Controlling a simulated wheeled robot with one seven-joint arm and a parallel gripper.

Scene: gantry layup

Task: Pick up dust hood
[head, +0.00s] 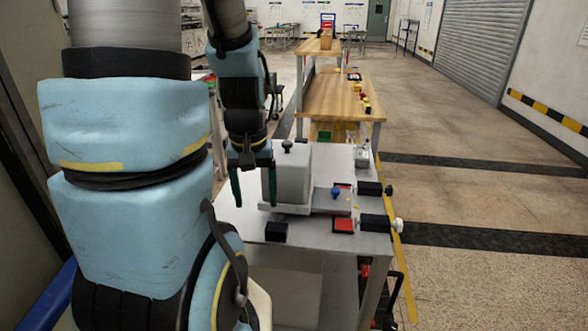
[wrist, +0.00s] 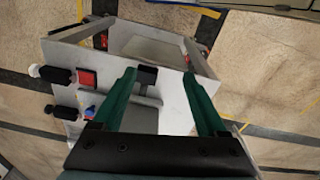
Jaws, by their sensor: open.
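The dust hood (head: 292,177) looks like a pale grey box with a dark knob (head: 287,146) on top. It stands upright on a flat base on the grey metal table (head: 310,238). My gripper (head: 255,200) points down with its green fingers apart and nothing visibly held. In the head view it is at the hood's left side, and its right finger overlaps the hood's left edge; whether they touch I cannot tell. In the wrist view my gripper (wrist: 160,73) spreads over the table, with a pale surface between the fingers that I cannot clearly identify as the hood.
The table also carries a blue knob (head: 336,192), a red square pad (head: 343,226), a black block (head: 276,231) and side knobs (head: 397,226). A wooden bench (head: 335,100) with small parts stands behind. Open floor (head: 470,205) lies to the right.

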